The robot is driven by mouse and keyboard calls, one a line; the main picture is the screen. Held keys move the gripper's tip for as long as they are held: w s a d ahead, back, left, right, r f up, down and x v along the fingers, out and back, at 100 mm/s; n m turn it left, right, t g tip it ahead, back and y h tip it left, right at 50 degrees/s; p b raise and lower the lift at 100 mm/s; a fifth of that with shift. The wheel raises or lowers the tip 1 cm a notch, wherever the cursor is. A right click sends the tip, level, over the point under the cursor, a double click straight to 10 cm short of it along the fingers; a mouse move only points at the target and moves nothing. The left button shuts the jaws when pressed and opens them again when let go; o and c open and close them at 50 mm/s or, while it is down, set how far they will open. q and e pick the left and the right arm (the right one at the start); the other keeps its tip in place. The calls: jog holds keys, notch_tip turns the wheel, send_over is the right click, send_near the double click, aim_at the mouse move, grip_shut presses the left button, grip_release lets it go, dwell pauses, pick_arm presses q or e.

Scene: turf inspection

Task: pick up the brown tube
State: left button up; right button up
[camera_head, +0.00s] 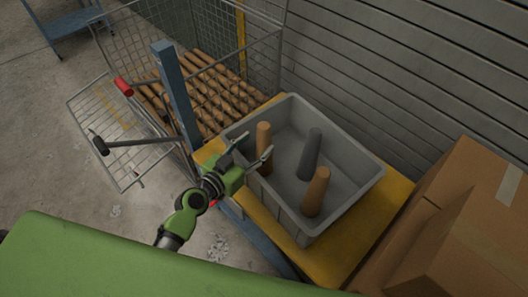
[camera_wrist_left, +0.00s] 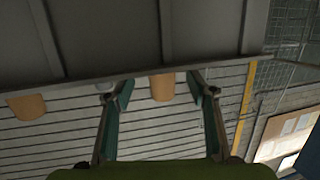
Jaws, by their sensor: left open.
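Two brown tubes stand in a grey bin (camera_head: 283,213): one (camera_head: 264,140) at its left side, the other (camera_head: 317,192) nearer its front right. A dark grey tube (camera_head: 311,153) leans between them. My left gripper (camera_head: 256,147) is open and empty at the bin's left rim, its fingers pointing toward the left brown tube. In the left wrist view, which looks upside down, a brown tube end (camera_wrist_left: 162,88) shows past the bin wall (camera_wrist_left: 110,35), between the open fingers (camera_wrist_left: 155,80). Another brown end (camera_wrist_left: 27,107) is at the left. My right gripper is out of view.
The bin stands on a yellow-topped table (camera_head: 345,255). Cardboard boxes (camera_head: 465,215) stand at the right. A blue post (camera_head: 176,95) and a wire cage holding several brown rolls (camera_head: 205,85) are behind left. A slatted wall (camera_head: 400,65) closes the back.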

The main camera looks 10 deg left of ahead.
aim_at(260, 142)
pick_arm(q)
jog(key=x, duration=0.5)
jog(key=shift+w+f+b, duration=0.2)
jog(key=shift+f+b, duration=0.1)
jog(key=shift+f, duration=0.1)
jog(key=c, duration=1.1)
